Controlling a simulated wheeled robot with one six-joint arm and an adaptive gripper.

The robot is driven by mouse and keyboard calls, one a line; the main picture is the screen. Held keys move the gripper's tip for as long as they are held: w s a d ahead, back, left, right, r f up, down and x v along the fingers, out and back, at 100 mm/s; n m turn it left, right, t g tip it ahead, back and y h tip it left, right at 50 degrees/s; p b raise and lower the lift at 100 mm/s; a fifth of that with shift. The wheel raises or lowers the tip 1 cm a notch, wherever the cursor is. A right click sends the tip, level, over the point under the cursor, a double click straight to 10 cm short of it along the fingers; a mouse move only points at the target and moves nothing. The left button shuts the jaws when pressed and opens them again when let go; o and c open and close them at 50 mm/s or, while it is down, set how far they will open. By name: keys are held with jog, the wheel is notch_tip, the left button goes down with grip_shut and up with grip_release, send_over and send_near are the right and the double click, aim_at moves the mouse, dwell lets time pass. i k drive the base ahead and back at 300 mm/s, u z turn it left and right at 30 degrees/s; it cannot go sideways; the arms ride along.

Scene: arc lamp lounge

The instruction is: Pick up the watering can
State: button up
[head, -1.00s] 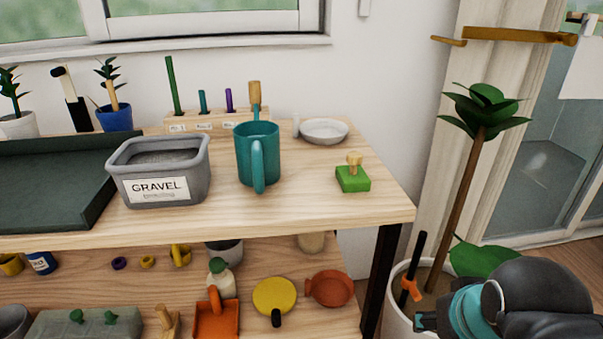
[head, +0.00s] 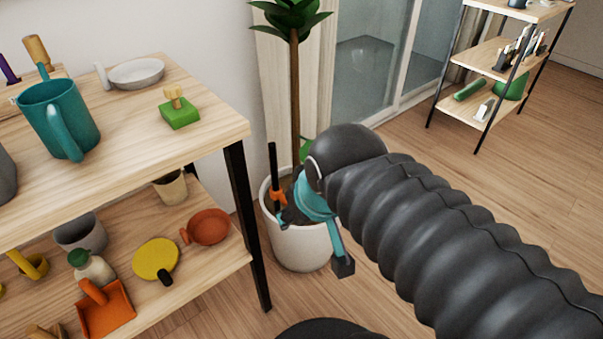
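The teal watering can (head: 60,118) stands upright on the wooden top shelf at the left of the head view. Its handle faces me; its far side is hidden. My gripper (head: 316,241), teal and black at the end of my dark ribbed arm, is in front of the white plant pot, well to the right of the can and beyond the shelf's end. Its two fingers look spread, with nothing held between them.
A green block with a wooden knob (head: 179,109) and a pale dish (head: 136,73) share the top shelf (head: 140,140). The potted plant (head: 295,245) stands beside the shelf. Another shelf unit (head: 490,62) stands at the back right. Floor at right is open.

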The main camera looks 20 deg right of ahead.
aim_at(55, 109)
jog(key=z, duration=2.65)
jog(key=k, duration=2.45)
jog(key=u, duration=1.4)
